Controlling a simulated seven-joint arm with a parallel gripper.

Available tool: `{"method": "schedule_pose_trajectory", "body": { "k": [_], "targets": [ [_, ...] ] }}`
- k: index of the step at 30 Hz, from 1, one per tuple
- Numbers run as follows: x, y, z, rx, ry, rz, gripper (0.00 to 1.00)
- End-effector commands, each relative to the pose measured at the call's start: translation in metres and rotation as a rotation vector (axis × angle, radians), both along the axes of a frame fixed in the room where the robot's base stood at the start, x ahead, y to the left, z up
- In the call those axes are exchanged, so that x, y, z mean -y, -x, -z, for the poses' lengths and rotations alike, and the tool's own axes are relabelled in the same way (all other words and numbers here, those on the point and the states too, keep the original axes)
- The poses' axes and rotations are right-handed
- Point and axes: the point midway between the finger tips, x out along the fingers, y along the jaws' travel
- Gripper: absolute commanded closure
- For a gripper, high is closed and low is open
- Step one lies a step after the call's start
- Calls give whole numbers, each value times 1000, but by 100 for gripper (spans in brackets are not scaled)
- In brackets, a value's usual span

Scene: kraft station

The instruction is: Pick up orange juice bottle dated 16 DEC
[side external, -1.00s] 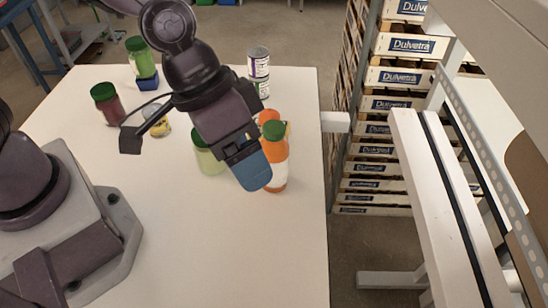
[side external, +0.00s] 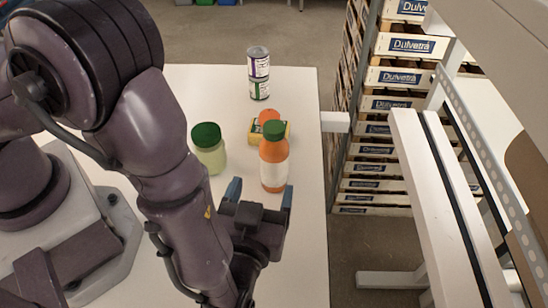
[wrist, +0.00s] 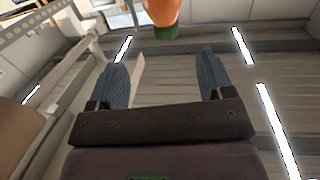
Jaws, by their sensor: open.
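An orange juice bottle (side external: 274,150) with a green cap and a white label stands upright near the right side of the white table. Its date cannot be read. My gripper (side external: 261,190) is open in front of it, fingers spread towards its lower part. I cannot tell whether they touch it. In the wrist view my gripper (wrist: 163,65) is empty between its two blue fingers. The bottle's orange body and green cap (wrist: 165,31) show at the top edge there, beyond the fingertips.
A green-lidded jar (side external: 210,152) stands left of the bottle. A yellow box (side external: 255,132) and an orange round thing (side external: 269,115) are close behind it. Stacked cans (side external: 259,74) stand farther back. The table's right edge is near. My arm hides the left side.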

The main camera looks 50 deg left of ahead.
Motion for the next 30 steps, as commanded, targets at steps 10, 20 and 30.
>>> {"method": "schedule_pose_trajectory", "body": {
  "k": [10,20,30],
  "targets": [
    [-30,-32,-11,43,-45,-20,26],
    [-52,-62,-11,42,-43,-16,26],
    [-80,-96,-11,43,-42,-16,26]
  ]
}}
